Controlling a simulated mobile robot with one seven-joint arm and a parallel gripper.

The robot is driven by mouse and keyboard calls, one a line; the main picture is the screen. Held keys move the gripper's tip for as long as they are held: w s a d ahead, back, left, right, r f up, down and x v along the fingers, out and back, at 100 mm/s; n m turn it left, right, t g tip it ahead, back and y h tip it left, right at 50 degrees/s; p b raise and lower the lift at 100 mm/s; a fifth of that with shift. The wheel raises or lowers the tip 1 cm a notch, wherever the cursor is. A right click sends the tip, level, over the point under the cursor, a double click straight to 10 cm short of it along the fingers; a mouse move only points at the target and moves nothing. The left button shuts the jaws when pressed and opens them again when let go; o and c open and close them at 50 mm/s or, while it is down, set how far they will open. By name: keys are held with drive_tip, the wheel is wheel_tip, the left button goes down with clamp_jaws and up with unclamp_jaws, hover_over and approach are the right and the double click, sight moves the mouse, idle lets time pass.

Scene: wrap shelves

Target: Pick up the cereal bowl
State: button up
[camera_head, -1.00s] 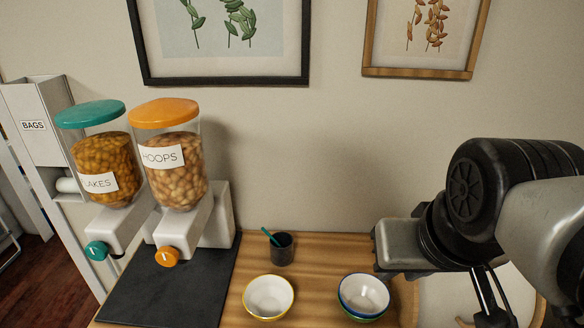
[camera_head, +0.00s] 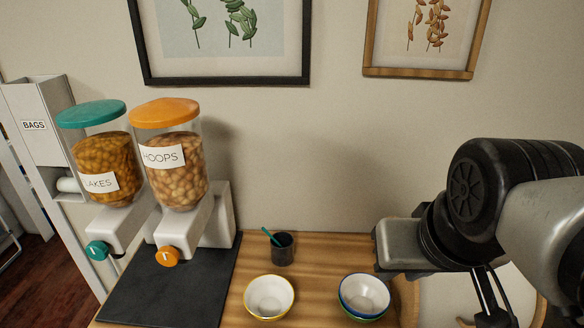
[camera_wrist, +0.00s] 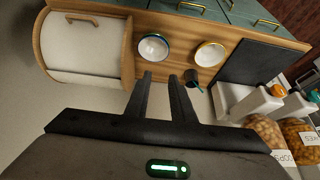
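Two bowls stand on the wooden counter. One is white with a yellow rim (camera_head: 268,297); it also shows in the wrist view (camera_wrist: 209,55). The other is white with a blue rim (camera_head: 364,294), with a green edge beneath it that may be a second, stacked bowl; it also shows in the wrist view (camera_wrist: 153,48). I cannot tell which one is the cereal bowl. My gripper (camera_wrist: 160,77) is open and empty, its two fingers apart. In the head view it hangs to the right of both bowls, partly cut off by the frame.
Two cereal dispensers, flakes (camera_head: 105,170) and hoops (camera_head: 172,160), stand at the left by a dark mat (camera_head: 170,295). A dark cup with a teal utensil (camera_head: 282,250) stands behind the bowls. A rounded white-and-wood box (camera_wrist: 85,45) stands beside the blue-rimmed bowl.

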drive_tip(key=shift+o, duration=0.5)
drive_tip(key=w+a+f+m+g+y+b, duration=0.1)
drive_tip(key=w+a+f+m+g+y, duration=0.1)
drive_tip(key=w+a+f, duration=0.6)
drive_tip(key=w+a+f+m+g+y+b, duration=0.15)
drive_tip(key=w+a+f, duration=0.25)
drive_tip(key=w+f, duration=0.45)
drive_tip(key=shift+m+g+h, duration=0.25)
drive_tip(key=shift+m+g, duration=0.1)
drive_tip(key=shift+g, duration=0.1)
drive_tip(key=shift+s+b+x, duration=0.25)
drive_tip(key=shift+b+x, duration=0.15)
drive_tip(key=shift+x, duration=2.7)
drive_tip(key=shift+s+b+x, duration=0.3)
drive_tip(key=shift+b+x, duration=0.05)
drive_tip(key=shift+x, duration=2.75)
drive_tip(key=shift+s+b+x, duration=0.25)
drive_tip(key=shift+b+x, duration=0.15)
drive_tip(key=shift+x, duration=2.7)
clamp_jaws()
